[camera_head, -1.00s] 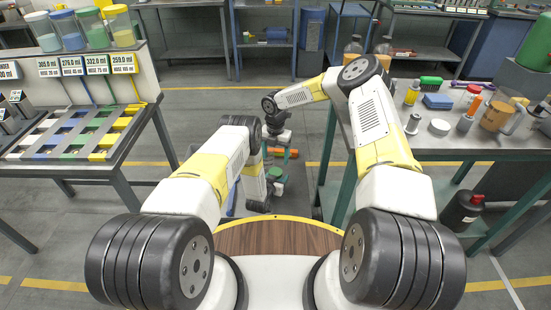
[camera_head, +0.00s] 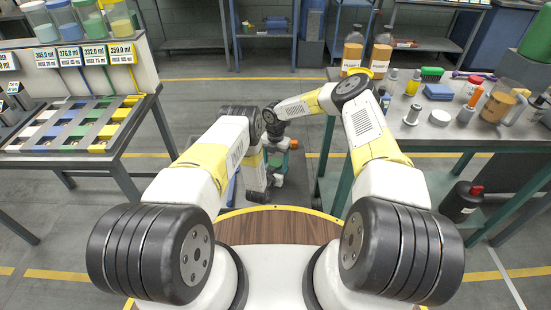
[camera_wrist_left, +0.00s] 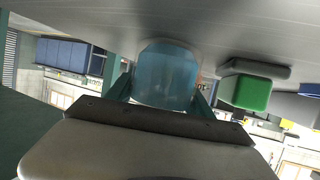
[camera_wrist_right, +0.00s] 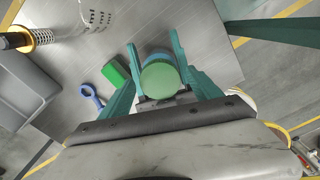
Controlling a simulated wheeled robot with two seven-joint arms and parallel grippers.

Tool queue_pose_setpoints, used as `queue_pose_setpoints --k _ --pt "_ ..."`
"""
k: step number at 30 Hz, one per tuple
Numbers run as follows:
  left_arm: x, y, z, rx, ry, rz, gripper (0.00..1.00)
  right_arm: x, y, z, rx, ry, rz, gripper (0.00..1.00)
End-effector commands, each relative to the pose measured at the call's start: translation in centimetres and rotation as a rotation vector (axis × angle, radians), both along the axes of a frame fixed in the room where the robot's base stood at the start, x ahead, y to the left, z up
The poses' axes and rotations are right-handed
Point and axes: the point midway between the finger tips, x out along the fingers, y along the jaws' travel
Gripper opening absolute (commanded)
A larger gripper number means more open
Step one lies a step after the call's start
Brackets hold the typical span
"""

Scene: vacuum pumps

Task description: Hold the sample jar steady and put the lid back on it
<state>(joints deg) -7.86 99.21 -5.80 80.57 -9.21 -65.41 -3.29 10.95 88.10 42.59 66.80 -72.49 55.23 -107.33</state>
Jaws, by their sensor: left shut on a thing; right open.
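The sample jar (camera_wrist_left: 166,75) is a translucent blue cylinder between the teal fingers of my left gripper (camera_wrist_left: 162,90), which is shut on it. In the right wrist view the jar's blue side (camera_wrist_right: 158,59) shows behind a pale green round top (camera_wrist_right: 160,78). This disc looks like the lid on or over the jar; I cannot tell whether it is seated. My right gripper (camera_wrist_right: 160,82) is open, with one teal finger on each side of the disc. In the head view my right gripper (camera_head: 281,143) is small, and the jar cannot be made out clearly.
A green block (camera_wrist_right: 117,73) stands close beside the jar and also shows in the left wrist view (camera_wrist_left: 252,93). A blue ring-ended tool (camera_wrist_right: 90,98) and a grey bin (camera_wrist_right: 25,90) lie farther left. The steel tabletop (camera_wrist_right: 185,20) is bare behind the jar.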

Motion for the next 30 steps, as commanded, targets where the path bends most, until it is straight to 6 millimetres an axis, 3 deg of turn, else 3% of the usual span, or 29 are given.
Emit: queue_pose_setpoints --k 5,15,24,30 --pt "0.05 -0.02 0.07 -0.001 -0.002 0.000 0.00 0.01 0.01 0.03 0.000 0.000 0.000 0.71" --pt "0.04 -0.03 0.07 -0.001 -0.002 0.000 0.00 0.01 0.02 0.05 0.000 0.000 0.001 0.05" --pt "0.04 -0.06 0.06 -0.001 -0.002 -0.001 0.00 0.03 0.07 0.10 -0.001 -0.002 -0.252 0.04" --pt "0.02 -0.07 0.06 -0.001 -0.001 -0.001 0.00 0.04 0.06 0.08 0.001 -0.002 -0.283 0.04"
